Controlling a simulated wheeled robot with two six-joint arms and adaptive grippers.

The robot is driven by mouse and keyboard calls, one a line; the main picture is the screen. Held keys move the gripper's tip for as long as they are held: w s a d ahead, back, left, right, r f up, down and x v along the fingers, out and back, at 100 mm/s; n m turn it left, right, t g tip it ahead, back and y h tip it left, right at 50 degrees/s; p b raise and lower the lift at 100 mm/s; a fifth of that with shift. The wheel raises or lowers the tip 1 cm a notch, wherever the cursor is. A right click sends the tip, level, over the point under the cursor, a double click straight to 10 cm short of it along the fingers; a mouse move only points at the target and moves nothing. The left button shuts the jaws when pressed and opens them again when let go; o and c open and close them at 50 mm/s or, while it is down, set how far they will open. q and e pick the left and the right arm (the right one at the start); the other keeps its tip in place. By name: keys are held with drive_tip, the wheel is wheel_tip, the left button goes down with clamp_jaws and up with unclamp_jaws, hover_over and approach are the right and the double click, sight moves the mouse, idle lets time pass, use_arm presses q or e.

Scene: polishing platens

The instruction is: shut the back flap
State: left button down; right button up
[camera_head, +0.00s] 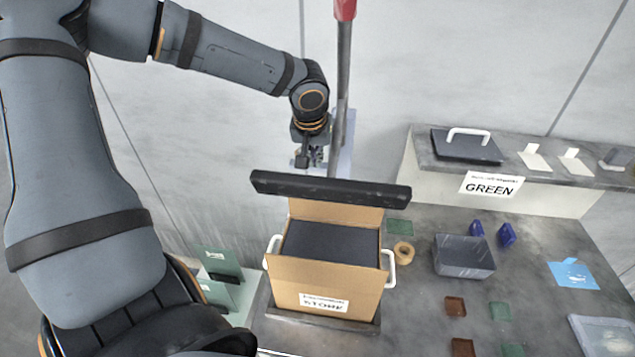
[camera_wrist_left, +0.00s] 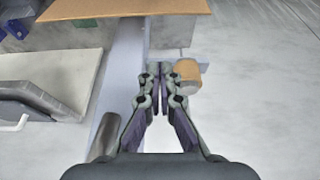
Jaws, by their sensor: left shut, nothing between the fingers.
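A cardboard box (camera_head: 325,279) with a STORE label and white side handles stands on the bench, dark inside. Its back flap (camera_head: 335,212) stands up at the rear edge, partly hidden by a long dark bar (camera_head: 330,189) across its top. A brown cardboard edge, which looks like the flap, shows at the top of the left wrist view (camera_wrist_left: 120,10). My left gripper (camera_head: 312,157) is shut and empty, behind and above the flap, apart from it. Its closed fingers show in the left wrist view (camera_wrist_left: 160,78). My right gripper is not in view.
A grey pole with a red top (camera_head: 343,80) rises close beside my left gripper. A tan cylinder (camera_wrist_left: 187,74) is near the fingers in the wrist view. Right of the box are a tape roll (camera_head: 403,252), a grey bin (camera_head: 464,257) and a GREEN-labelled shelf (camera_head: 555,195).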

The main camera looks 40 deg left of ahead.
use_arm(q)
wheel_tip(320, 180, down, 8)
drive_tip(key=p, duration=0.3)
drive_tip(key=shift+f+p, duration=0.2)
drive_tip(key=shift+p, duration=0.15)
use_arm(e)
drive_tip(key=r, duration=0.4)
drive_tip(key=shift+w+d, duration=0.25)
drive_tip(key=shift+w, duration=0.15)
use_arm(q)
drive_tip(key=shift+d, duration=0.15)
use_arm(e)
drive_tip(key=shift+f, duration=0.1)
